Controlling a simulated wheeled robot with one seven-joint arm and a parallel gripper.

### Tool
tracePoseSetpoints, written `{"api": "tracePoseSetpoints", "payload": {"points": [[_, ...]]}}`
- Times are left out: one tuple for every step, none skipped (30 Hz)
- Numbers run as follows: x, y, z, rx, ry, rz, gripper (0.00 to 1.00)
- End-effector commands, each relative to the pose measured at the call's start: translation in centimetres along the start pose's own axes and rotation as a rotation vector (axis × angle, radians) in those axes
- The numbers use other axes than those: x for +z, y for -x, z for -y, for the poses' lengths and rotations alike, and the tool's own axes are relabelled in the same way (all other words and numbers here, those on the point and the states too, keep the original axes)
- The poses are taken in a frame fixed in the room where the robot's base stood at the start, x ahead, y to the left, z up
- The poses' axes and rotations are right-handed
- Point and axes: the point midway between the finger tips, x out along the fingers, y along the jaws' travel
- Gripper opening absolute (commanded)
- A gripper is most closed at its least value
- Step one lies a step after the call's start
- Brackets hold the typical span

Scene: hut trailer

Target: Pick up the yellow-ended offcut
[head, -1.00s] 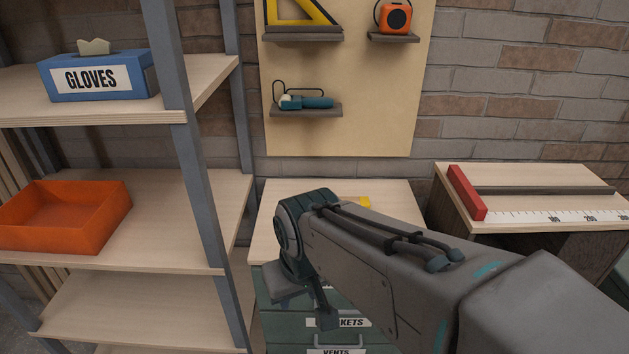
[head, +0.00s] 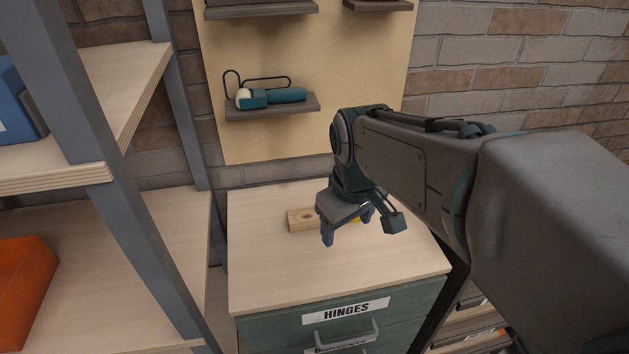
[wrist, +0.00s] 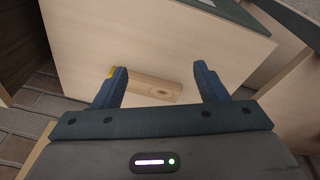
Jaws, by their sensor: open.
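The yellow-ended offcut (head: 303,219) lies flat on the pale top of the green drawer cabinet (head: 270,275). Its bare wood with a knot shows left of my gripper, and a bit of its yellow end shows behind the fingers. My gripper (head: 347,226) is open and empty, over the cabinet top and partly in front of the offcut. In the wrist view, the offcut (wrist: 155,89) spans much of the gap between the open fingers of my gripper (wrist: 160,70). Its yellow end is mostly hidden by the left finger. I cannot tell the exact height of the fingertips above it.
A shelf rack (head: 100,150) stands close on the left, with an orange tray (head: 22,290) on it. A pegboard (head: 300,140) behind carries a small ledge (head: 272,107) with a teal tool. The cabinet top's front and left are clear.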

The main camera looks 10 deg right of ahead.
Motion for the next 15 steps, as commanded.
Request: {"api": "tracePoseSetpoints", "payload": {"points": [[-1.6, -0.5, -0.7, -0.004, 0.096, 0.019, 0.66], [-2.4, -0.5, -1.1, -0.009, 0.163, 0.03, 0.66], [-3.6, -0.6, -1.6, -0.015, 0.251, 0.043, 0.66], [-4.4, -0.7, -2.0, -0.022, 0.317, 0.052, 0.66], [-5.3, -0.8, -2.4, -0.029, 0.383, 0.06, 0.66], [-6.4, -1.1, -2.9, -0.04, 0.473, 0.071, 0.66], [-7.2, -1.3, -3.3, -0.05, 0.537, 0.078, 0.66], [-8.0, -1.5, -3.6, -0.06, 0.602, 0.084, 0.66], [-9.1, -1.8, -4.1, -0.074, 0.687, 0.09, 0.66], [-9.8, -2.0, -4.4, -0.085, 0.747, 0.093, 0.66], [-10.4, -2.2, -4.7, -0.096, 0.803, 0.096, 0.66], [-11.3, -2.5, -5.1, -0.11, 0.874, 0.098, 0.66], [-11.8, -2.7, -5.3, -0.121, 0.924, 0.099, 0.66], [-12.4, -2.9, -5.6, -0.129, 0.969, 0.099, 0.66], [-12.9, -3.1, -5.9, -0.142, 1.022, 0.099, 0.66]]}}
